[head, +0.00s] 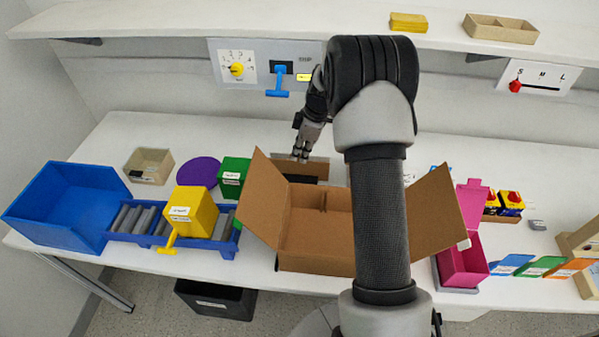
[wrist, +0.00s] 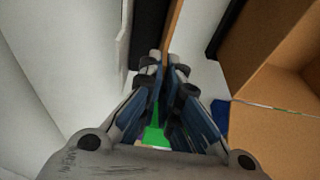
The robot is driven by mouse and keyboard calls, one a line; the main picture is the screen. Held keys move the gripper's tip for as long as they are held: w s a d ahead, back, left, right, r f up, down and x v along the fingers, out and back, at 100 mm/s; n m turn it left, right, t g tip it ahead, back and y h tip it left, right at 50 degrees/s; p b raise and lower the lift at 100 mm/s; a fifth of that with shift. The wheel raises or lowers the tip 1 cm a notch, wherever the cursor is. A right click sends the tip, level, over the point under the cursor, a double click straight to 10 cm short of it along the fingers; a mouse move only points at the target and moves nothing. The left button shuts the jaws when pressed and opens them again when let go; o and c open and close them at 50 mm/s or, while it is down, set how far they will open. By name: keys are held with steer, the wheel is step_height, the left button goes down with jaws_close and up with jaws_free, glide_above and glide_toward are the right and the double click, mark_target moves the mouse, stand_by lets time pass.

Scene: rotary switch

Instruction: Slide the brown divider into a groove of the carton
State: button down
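The brown divider (wrist: 173,30) shows edge-on in the wrist view as a thin upright strip, its near end between my fingertips. My gripper (wrist: 165,68) looks shut on it, with the fingers close together on either side. In the head view my gripper (head: 301,152) points down just behind the carton, over a brown panel (head: 312,170) with a dark part, partly hidden by the carton's flap. The open brown carton (head: 315,233) stands at the table's front middle with its side flaps spread. My arm covers its right part, and its grooves are hard to make out.
Left of the carton are a yellow box (head: 193,209), a green box (head: 233,172) and a blue bin (head: 65,207). A pink box (head: 462,262) stands at its right. A shelf (head: 290,28) and switch panels are behind. The carton's raised flaps flank its opening.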

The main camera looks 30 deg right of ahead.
steer(key=shift+r+p, duration=1.3)
steer(key=shift+r, duration=1.25)
